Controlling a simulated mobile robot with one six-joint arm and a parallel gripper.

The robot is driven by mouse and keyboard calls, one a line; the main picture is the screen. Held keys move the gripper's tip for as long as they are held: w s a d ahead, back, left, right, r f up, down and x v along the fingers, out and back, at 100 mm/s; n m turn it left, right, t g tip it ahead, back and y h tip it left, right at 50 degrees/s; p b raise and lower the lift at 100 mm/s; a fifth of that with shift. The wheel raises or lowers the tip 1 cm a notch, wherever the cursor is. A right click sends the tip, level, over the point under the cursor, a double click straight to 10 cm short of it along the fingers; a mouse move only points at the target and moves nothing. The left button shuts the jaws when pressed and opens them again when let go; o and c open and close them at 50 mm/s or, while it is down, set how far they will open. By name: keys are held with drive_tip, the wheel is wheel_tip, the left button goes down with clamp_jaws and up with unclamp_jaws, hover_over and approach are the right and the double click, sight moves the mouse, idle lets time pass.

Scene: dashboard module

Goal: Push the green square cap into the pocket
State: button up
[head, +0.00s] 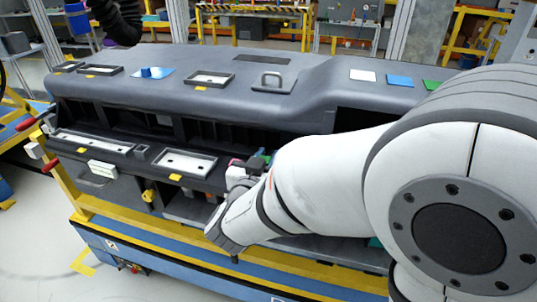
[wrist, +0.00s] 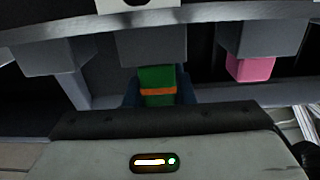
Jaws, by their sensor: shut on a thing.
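The green cap (wrist: 157,77), with an orange band across it, is between the dark fingers of my gripper (wrist: 158,95) in the wrist view. My gripper is shut on it. The cap's far end meets or lies just under a grey block-shaped housing (wrist: 152,45); I cannot tell whether it is inside a pocket, as the opening is hidden. In the head view my gripper (head: 243,178) is at the front of the dashboard, and my arm covers most of the area around it.
A pink block (wrist: 250,68) sits at the lower end of a grey housing to the right. White, blue (head: 400,81) and green pads lie on top. A yellow rail (head: 150,235) runs below.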

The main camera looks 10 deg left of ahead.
drive_tip(key=shift+f+b, duration=0.7)
drive_tip(key=shift+f, duration=0.3)
drive_tip(key=o, duration=1)
drive_tip(key=s, duration=0.7)
drive_tip(key=shift+s+a+r, duration=0.2)
drive_tip(key=shift+s+a, duration=0.15)
drive_tip(key=shift+s, duration=0.05)
